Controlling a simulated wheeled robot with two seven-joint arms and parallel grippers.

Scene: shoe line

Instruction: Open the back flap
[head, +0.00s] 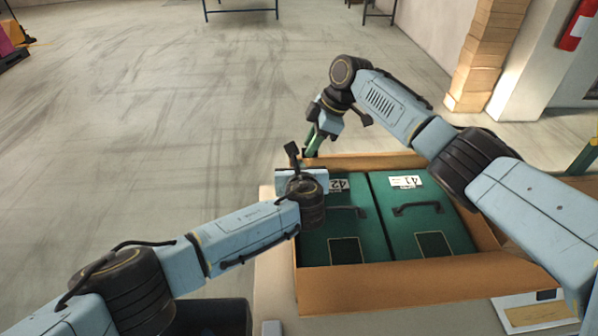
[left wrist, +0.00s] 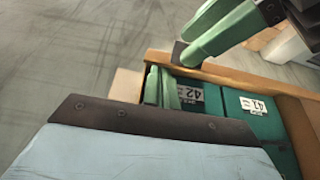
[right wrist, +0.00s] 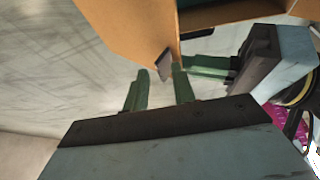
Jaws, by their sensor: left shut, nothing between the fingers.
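An open cardboard carton (head: 400,290) stands in front of me. Its back edge (head: 385,162) shows as a brown strip in the head view; whether this is a raised flap or the wall I cannot tell. My right gripper (head: 314,142) is at the back left corner. In the right wrist view its green fingers (right wrist: 158,92) are apart, close to a cardboard panel (right wrist: 130,30). My left gripper is shut and empty near the carton's left back corner. Its fingers (left wrist: 161,88) show in the left wrist view, but its wrist hides them in the head view.
Two green shoe boxes fill the carton, one labelled 42 (head: 345,238) and one labelled 41 (head: 420,215), each with a black handle. A paper in a sleeve (head: 535,312) lies at the right. My two grippers are close together.

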